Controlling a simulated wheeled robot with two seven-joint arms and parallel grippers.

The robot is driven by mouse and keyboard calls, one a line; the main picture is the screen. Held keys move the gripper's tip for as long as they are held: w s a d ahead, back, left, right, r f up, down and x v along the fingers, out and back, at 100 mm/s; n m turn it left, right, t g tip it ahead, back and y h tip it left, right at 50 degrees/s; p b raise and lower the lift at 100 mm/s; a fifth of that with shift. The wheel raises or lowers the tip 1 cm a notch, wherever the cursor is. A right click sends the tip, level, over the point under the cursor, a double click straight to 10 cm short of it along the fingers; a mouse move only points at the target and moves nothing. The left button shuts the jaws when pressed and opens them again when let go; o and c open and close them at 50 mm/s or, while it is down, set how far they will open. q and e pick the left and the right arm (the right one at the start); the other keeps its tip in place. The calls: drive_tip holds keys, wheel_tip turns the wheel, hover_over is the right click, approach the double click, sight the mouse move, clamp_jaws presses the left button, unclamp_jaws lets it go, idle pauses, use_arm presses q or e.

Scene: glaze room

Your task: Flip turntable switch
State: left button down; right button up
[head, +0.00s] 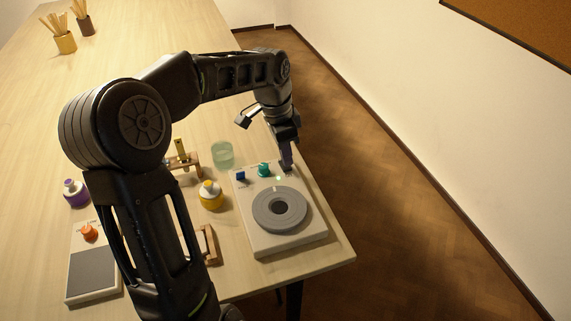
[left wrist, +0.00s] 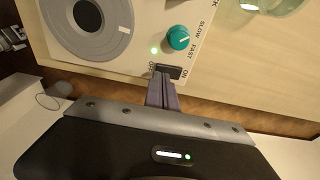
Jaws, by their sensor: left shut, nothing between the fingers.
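The turntable (head: 256,235) is a white box with a round grey platter (head: 280,210) on the table's right side. Its teal knob (head: 263,170) and a blue part (head: 241,175) sit along the back edge. In the left wrist view, the dark switch (left wrist: 168,71) lies between the ON and OFF labels, next to a lit green light (left wrist: 155,50) and the teal speed knob (left wrist: 178,38). My left gripper (head: 287,166) is shut and empty, its fingertips (left wrist: 161,76) at the switch and partly covering it. I cannot tell if they touch. My right gripper is out of view.
A green glass (head: 223,154), a yellow bottle (head: 210,196) and a wooden rack (head: 184,163) stand left of the turntable. A purple bottle (head: 75,193) and a scale-like device (head: 92,275) with an orange knob are farther left. The table edge runs close along the turntable's right.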

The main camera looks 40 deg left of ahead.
use_arm(q)
drive_tip(key=shift+f+b, duration=0.5)
drive_tip(key=shift+f, duration=0.3)
drive_tip(key=shift+r+p, duration=2.8)
drive_tip(key=shift+r, duration=0.75)
